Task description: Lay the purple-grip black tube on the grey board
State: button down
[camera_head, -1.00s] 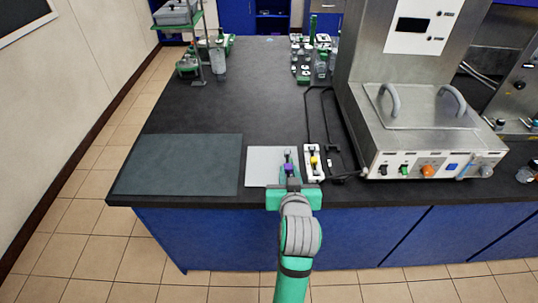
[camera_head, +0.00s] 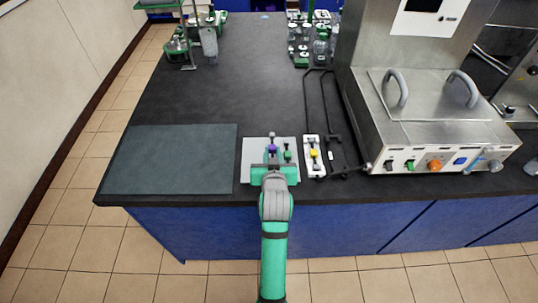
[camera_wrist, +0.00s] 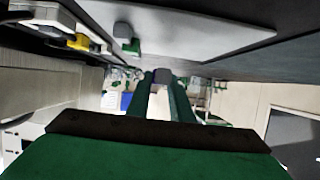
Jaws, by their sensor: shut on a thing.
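My gripper (camera_head: 271,160) is shut on the purple-grip black tube (camera_head: 272,149), in front of and over a light grey board (camera_head: 251,151). The purple grip sits between the fingers and a dark end shows beyond it; whether the tube touches the board is unclear. In the wrist view my gripper (camera_wrist: 160,84) holds a dark greyish piece (camera_wrist: 162,75), with the light grey board (camera_wrist: 205,22) above it in the picture. A green-grip piece (camera_head: 288,155) is on the board to the right of my gripper; it also shows in the wrist view (camera_wrist: 127,40).
A white holder with a yellow-grip piece (camera_head: 313,154) stands right of the board, beside a black wire frame (camera_head: 336,155). A steel bath (camera_head: 430,115) is further right. A large dark grey-green mat (camera_head: 172,160) lies bare on the left.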

jog(key=shift+w+a+f, duration=0.3)
jog(key=shift+f, duration=0.3)
jog(key=shift+w+a+f, duration=0.1)
jog(key=shift+a+f, duration=0.05)
jog(key=shift+f, duration=1.35)
jog(key=shift+f, duration=0.2)
jog(key=c, duration=1.6)
grip_release()
jog(key=shift+r, duration=0.1)
